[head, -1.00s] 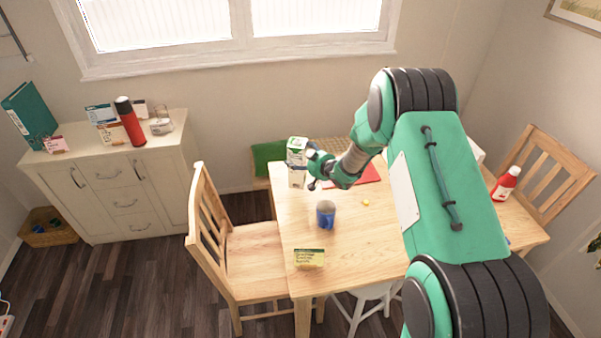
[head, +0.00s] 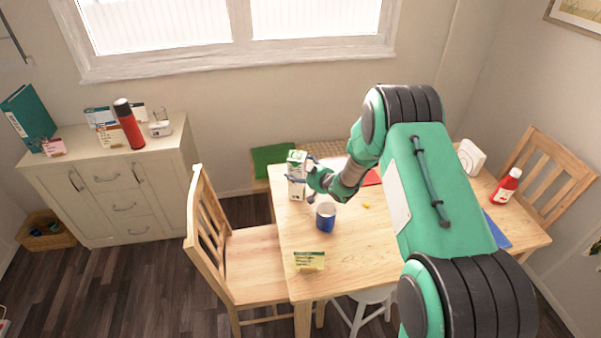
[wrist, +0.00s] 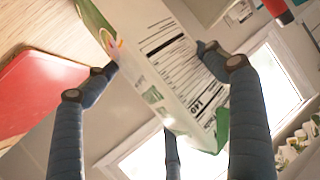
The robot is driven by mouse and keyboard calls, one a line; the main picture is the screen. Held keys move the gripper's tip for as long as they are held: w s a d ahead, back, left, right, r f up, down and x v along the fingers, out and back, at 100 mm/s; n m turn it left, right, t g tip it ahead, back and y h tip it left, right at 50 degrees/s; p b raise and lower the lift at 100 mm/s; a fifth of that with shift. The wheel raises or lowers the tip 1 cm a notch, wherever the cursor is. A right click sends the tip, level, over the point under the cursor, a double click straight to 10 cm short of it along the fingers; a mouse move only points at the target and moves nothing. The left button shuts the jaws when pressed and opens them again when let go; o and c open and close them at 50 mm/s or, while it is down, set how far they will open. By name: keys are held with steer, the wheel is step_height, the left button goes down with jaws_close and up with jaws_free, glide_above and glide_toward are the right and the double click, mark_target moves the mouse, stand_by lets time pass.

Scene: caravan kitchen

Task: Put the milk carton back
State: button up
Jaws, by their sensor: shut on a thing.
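The milk carton (head: 296,186) is white with a green top and stands about upright at the far left corner of the table (head: 350,262) in the head view. My gripper (head: 303,174) is shut on it from the right. In the wrist view the carton (wrist: 165,50), with black print and a barcode, fills the space between my gripper's fingers (wrist: 158,62). I cannot tell whether its base touches the table.
A small yellow-green card (head: 309,261) is at the near left, and a red ketchup bottle (head: 506,186) at the right. A wooden chair (head: 240,255) stands left of the table.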

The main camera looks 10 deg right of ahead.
stand_by(0.4)
steer(key=o, duration=1.4)
steer(key=shift+f, duration=0.15)
steer(key=shift+r, duration=0.2)
steer(key=shift+s+d+r, duration=0.2)
steer(key=shift+s, duration=0.2)
steer(key=p+v, duration=0.2)
steer(key=v, duration=0.9)
steer(key=shift+f, duration=0.1)
